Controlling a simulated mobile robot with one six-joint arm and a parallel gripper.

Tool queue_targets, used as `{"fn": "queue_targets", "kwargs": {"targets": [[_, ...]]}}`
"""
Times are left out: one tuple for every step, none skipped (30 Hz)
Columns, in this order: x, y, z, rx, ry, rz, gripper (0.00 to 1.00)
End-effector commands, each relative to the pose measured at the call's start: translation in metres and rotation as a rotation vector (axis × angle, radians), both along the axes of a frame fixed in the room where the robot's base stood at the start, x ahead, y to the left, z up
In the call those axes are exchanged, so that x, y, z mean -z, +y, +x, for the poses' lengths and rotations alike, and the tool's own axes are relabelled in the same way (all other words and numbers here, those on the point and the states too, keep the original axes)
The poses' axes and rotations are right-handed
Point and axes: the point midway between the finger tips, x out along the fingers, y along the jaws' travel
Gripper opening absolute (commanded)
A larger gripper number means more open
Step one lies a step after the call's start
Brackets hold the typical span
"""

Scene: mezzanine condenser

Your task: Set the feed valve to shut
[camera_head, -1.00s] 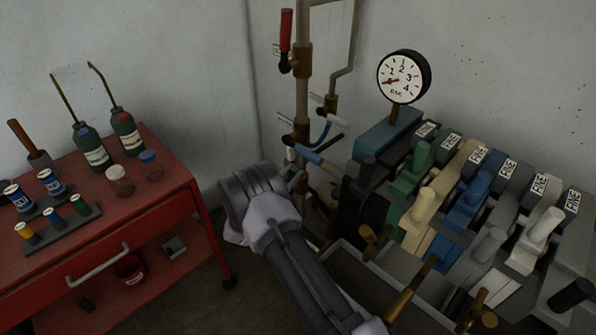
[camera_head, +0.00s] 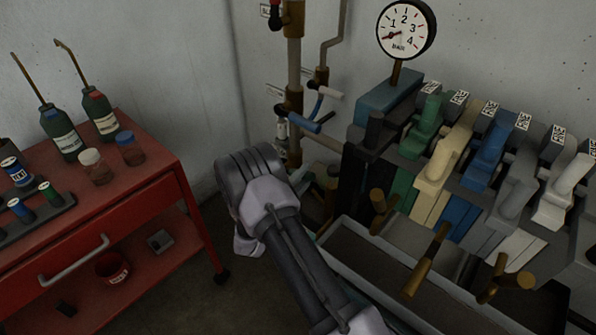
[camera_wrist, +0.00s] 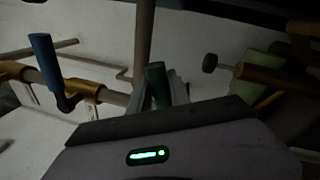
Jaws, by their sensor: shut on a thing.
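In the wrist view, my gripper (camera_wrist: 161,92) is shut on a green lever handle (camera_wrist: 155,74), whose upper part shows between the fingers. A blue lever (camera_wrist: 45,62) stands on a brass valve to the left of it. My wrist (camera_head: 255,175) hides the fingers and the green handle there. Small tags hang by the valves, but I cannot read which one is the feed valve.
A red cart (camera_head: 125,215) with bottles and jars stands on the left. On the right are a gauge (camera_head: 406,29), a row of coloured levers and a grey trough (camera_head: 360,255) with brass taps. A brass valve (camera_wrist: 262,75) lies right of my fingers in the wrist view.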

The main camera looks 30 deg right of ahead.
Motion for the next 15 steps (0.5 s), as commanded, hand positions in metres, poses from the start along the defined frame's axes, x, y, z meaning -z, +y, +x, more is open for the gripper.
{"fn": "queue_targets", "kwargs": {"targets": [[0.009,0.0,-0.001,-0.003,-0.033,0.012,0.0],[0.011,0.0,-0.002,-0.003,-0.058,0.021,0.0],[0.014,0.0,-0.002,-0.004,-0.088,0.032,0.0],[0.016,0.0,-0.003,-0.004,-0.11,0.04,0.0],[0.018,0.0,-0.003,-0.004,-0.131,0.048,0.0],[0.021,-0.001,-0.003,-0.004,-0.159,0.058,0.0],[0.022,-0.001,-0.004,-0.004,-0.178,0.065,0.0],[0.024,-0.001,-0.004,-0.004,-0.197,0.072,0.0],[0.026,-0.001,-0.004,-0.004,-0.222,0.081,0.0],[0.028,-0.001,-0.004,-0.004,-0.237,0.086,0.0],[0.029,-0.001,-0.004,-0.005,-0.253,0.092,0.0],[0.031,-0.001,-0.004,-0.005,-0.271,0.099,0.0],[0.032,-0.001,-0.004,-0.005,-0.286,0.104,0.0],[0.033,-0.001,-0.004,-0.005,-0.297,0.108,0.0],[0.035,-0.001,-0.003,-0.004,-0.311,0.114,0.0]]}}
